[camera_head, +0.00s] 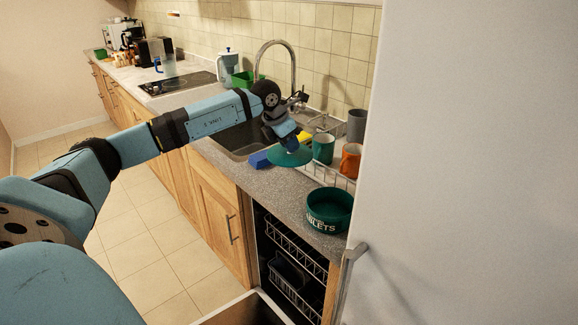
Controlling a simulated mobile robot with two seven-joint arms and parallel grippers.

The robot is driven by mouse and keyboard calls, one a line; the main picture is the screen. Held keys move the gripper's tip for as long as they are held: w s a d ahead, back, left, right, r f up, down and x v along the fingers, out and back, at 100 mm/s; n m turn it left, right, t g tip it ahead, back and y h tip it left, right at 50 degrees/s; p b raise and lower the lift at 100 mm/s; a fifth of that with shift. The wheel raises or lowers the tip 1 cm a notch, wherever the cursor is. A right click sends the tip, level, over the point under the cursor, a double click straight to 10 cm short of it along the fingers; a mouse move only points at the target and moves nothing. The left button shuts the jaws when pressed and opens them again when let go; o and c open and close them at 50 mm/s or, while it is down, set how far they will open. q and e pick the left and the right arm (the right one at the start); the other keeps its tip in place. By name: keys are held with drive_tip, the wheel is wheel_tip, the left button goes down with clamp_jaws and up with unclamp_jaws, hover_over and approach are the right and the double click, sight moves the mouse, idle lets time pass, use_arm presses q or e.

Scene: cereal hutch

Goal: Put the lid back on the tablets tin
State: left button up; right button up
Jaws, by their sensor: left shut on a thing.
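The tablets tin (329,212) is a round dark green tin with white lettering. It stands upright and open on the grey counter near the tall white surface at the right. The lid (290,157) is a flat teal-green disc behind and to the left of the tin, apart from it. My left gripper (291,147) reaches down from above and is shut on the lid, near its middle. The fingertips and the exact grip are too small to make out. My right gripper is not in view.
A blue sponge (260,159) lies left of the lid by the sink (236,140). A green mug (323,148), an orange mug (350,160) and a grey cup (356,126) stand at the rack behind. A tall faucet (293,72) rises behind my arm. The dishwasher (290,262) below is open.

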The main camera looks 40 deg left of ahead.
use_arm(q)
wheel_tip(320, 180, up, 6)
drive_tip(key=shift+d+r, duration=0.1)
drive_tip(key=shift+r, duration=0.1)
drive_tip(key=shift+d+r, duration=0.1)
drive_tip(key=shift+d, duration=0.25)
drive_tip(key=s+d+f+m+g+h+p, duration=0.1)
drive_tip(key=d+f+m+p, duration=0.2)
drive_tip(key=d, duration=0.5)
drive_tip(key=d+f+m+h+p, duration=0.1)
drive_tip(key=d+f+m+p, duration=0.15)
drive_tip(key=d, duration=0.45)
wheel_tip(320, 180, down, 8)
drive_tip(key=b, duration=0.4)
drive_tip(key=shift+s+r, duration=0.15)
drive_tip(key=shift+r, duration=0.05)
drive_tip(key=shift+d, duration=0.15)
drive_tip(key=shift+f+b, duration=0.15)
drive_tip(key=shift+b, duration=0.5)
idle(0.8)
